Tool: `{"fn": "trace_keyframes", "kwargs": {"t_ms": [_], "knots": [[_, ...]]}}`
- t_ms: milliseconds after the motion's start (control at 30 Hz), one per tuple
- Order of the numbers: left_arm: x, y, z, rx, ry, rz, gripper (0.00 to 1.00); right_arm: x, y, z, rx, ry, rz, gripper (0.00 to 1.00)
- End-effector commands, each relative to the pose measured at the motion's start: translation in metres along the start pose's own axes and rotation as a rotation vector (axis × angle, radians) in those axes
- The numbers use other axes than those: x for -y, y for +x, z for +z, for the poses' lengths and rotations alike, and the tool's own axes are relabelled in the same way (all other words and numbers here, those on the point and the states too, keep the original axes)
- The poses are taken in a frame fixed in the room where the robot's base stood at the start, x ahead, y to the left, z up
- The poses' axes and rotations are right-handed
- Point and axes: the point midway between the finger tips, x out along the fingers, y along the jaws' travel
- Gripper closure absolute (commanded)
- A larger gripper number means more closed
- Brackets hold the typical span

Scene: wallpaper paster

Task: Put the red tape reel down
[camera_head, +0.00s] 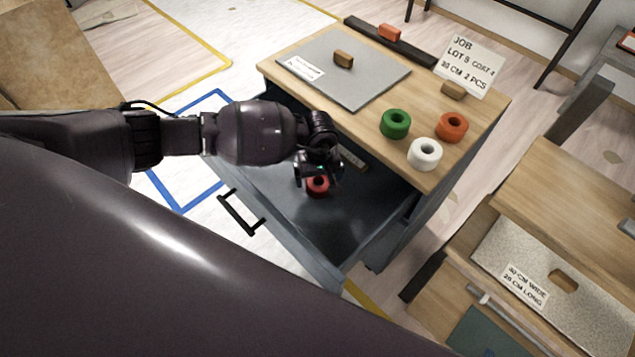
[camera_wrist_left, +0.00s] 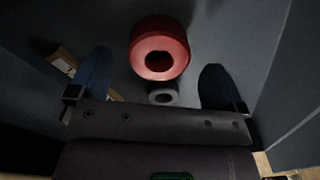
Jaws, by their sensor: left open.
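The red tape reel (camera_head: 318,187) is inside the open drawer (camera_head: 345,262) of the wooden-topped cabinet. It also shows in the left wrist view (camera_wrist_left: 160,40), in front of and between my spread fingers, with no finger seen pressing on it. My left gripper (camera_head: 319,177) is open and reaches down into the drawer at the reel. The dark gripper and wrist hide part of the drawer in the head view. My right gripper is not in view.
Green (camera_head: 395,124), white (camera_head: 425,154) and orange-red (camera_head: 452,127) reels stand on the cabinet top (camera_head: 478,112), beside a grey sheet (camera_head: 350,85) and a job card (camera_head: 470,66). The drawer walls rise around my gripper. Another wooden unit (camera_head: 575,190) stands at right.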

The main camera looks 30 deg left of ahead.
Motion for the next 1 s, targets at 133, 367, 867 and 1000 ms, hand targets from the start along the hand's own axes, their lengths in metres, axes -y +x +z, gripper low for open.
{"fn": "trace_keyframes", "kwargs": {"t_ms": [133, 367, 867, 1000], "knots": [[-0.001, -0.036, -0.002, -0.006, 0.002, 0.003, 0.04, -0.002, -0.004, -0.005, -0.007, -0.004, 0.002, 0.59], [-0.001, -0.068, -0.001, -0.003, 0.001, 0.002, 0.04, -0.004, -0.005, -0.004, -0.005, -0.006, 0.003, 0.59], [0.0, -0.08, 0.0, 0.001, 0.0, -0.001, 0.04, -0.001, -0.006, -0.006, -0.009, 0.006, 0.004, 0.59], [0.0, -0.08, 0.0, 0.001, 0.0, -0.001, 0.04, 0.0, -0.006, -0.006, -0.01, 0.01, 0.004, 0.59]]}}
